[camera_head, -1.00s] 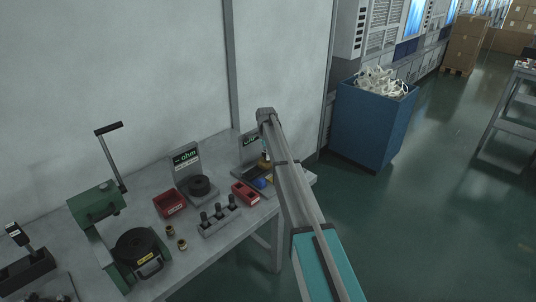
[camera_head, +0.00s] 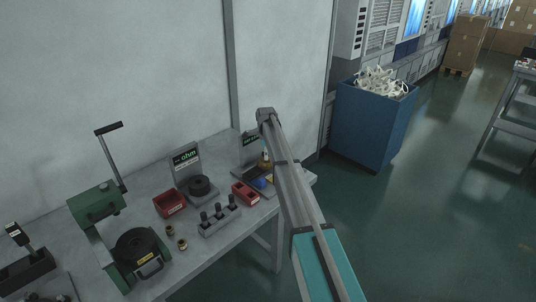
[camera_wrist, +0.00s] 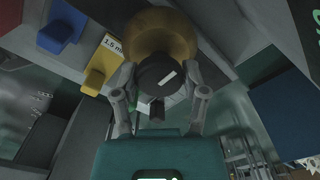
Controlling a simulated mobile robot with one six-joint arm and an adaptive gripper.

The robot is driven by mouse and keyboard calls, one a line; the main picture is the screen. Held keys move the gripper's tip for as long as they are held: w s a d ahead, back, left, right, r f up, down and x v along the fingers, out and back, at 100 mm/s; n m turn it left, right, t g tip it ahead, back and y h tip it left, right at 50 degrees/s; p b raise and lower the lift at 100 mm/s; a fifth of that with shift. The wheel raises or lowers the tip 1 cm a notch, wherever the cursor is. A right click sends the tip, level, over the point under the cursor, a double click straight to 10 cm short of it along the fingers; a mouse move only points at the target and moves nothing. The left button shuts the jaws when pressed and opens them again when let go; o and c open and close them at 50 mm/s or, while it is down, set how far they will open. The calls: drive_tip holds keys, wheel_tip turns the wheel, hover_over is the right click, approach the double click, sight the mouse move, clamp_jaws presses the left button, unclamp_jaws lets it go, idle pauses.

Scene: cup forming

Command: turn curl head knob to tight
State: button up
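In the wrist view, a dark round knob (camera_wrist: 160,73) with a white mark on its face sits in front of a brass-coloured rounded body (camera_wrist: 152,32). My gripper (camera_wrist: 160,80) has one finger on each side of the knob, very close to its edges. I cannot tell whether the fingers press on it. No tight marking can be read.
In the wrist view, a blue block (camera_wrist: 62,25) and a yellow block (camera_wrist: 101,67) labelled 1.5 mm are close by on the left. The bench (camera_head: 222,243) holds red bins (camera_head: 170,203), a green press (camera_head: 97,203) and black-topped pegs (camera_head: 219,212). A blue bin (camera_head: 370,130) stands beyond it.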

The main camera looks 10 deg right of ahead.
drive_tip(key=o, duration=0.4)
drive_tip(key=shift+w, duration=0.2)
drive_tip(key=shift+s, duration=0.1)
